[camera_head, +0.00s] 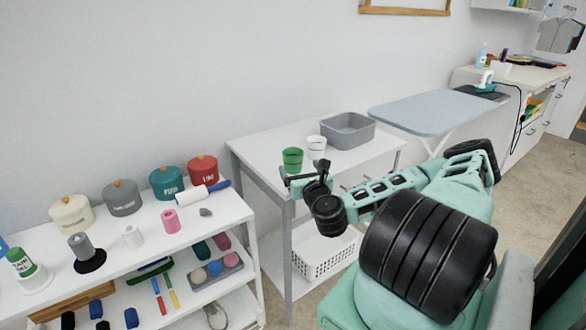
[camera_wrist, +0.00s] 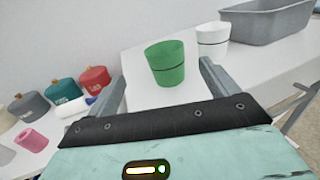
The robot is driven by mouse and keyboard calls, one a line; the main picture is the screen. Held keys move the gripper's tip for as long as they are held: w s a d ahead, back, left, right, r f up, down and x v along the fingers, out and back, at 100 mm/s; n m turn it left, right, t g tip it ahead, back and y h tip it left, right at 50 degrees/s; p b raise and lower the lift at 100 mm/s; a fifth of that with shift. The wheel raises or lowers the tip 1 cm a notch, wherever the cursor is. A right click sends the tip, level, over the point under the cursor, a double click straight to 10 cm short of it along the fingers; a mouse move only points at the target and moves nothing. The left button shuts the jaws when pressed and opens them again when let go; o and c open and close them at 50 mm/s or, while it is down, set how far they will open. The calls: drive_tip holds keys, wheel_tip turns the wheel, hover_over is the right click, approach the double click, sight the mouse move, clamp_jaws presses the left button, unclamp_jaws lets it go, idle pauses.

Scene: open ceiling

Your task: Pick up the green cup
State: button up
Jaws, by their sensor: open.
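The green cup (camera_head: 292,158) stands upright near the front left part of the white table (camera_head: 262,145). In the wrist view the green cup (camera_wrist: 167,63) is ahead of my gripper (camera_wrist: 160,85), between the lines of its two fingers. My gripper (camera_head: 308,178) is open and empty, with nothing between the fingers. In the head view it is just in front of the cup, near the table's front edge. Whether a finger touches the cup cannot be told.
A white cup (camera_head: 316,144) stands close on the right of the green cup, with a grey bin (camera_head: 347,130) behind it. A white shelf (camera_head: 120,258) with canisters is at the left. A white basket (camera_head: 325,257) is under the table. An ironing board (camera_head: 440,108) is at the right.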

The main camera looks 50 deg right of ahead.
sight(290, 150)
drive_tip(key=x, duration=0.4)
drive_tip(key=shift+w+d+r+p, duration=0.1)
drive_tip(key=shift+w+d+p, duration=0.05)
drive_tip(key=shift+w+p, duration=0.15)
drive_tip(key=shift+s+d+f+p+x, duration=0.1)
drive_tip(key=shift+d+p+x, duration=0.1)
drive_tip(key=shift+x, duration=0.7)
drive_tip(key=shift+s+d+f+p+x, duration=0.1)
drive_tip(key=shift+p+x, duration=0.05)
drive_tip(key=shift+x, duration=0.7)
drive_tip(key=shift+s+d+f+p+x, duration=0.1)
drive_tip(key=shift+p+x, duration=0.1)
drive_tip(key=shift+x, duration=0.7)
drive_tip(key=c, duration=1)
